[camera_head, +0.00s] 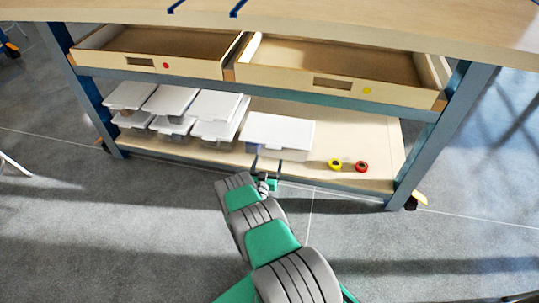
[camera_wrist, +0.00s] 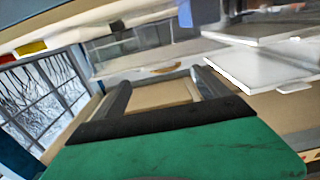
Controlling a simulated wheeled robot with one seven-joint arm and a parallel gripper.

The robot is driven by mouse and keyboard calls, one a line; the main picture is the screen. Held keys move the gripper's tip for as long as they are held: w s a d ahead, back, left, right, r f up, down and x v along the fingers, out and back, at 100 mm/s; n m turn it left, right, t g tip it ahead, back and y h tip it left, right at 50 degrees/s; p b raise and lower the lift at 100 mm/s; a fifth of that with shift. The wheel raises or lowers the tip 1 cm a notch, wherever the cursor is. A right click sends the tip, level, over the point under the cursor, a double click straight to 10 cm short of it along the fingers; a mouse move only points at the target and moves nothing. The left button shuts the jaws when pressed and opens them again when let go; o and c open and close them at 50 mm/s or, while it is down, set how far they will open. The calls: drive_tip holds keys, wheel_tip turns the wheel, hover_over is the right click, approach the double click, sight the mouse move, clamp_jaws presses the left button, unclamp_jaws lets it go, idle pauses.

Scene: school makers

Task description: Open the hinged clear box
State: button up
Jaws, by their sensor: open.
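Several clear boxes with white lids stand on the lower shelf of the workbench, mostly stacked at its left. The rightmost box (camera_head: 278,132) stands apart from the stacks, and its lid lies flat and looks closed. I cannot tell from here which box has the hinge. My gripper (camera_head: 267,165) is at the front edge of the shelf, just in front of and below this rightmost box. In the wrist view my gripper (camera_wrist: 160,80) has its two fingers spread wide with nothing between them. White lids (camera_wrist: 258,68) show to the right of the fingers there.
The workbench's lower shelf (camera_head: 365,138) is bare at the right, except for a yellow ring (camera_head: 335,165) and a red ring (camera_head: 361,167) near its front edge. Two open drawers (camera_head: 330,70) hang above. A blue-grey leg (camera_head: 437,140) bounds the right side.

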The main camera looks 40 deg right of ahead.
drive_tip(key=b+x, duration=0.2)
drive_tip(key=x, duration=0.5)
drive_tip(key=shift+s, duration=0.2)
drive_tip(key=shift+d, duration=0.1)
clamp_jaws()
idle(0.4)
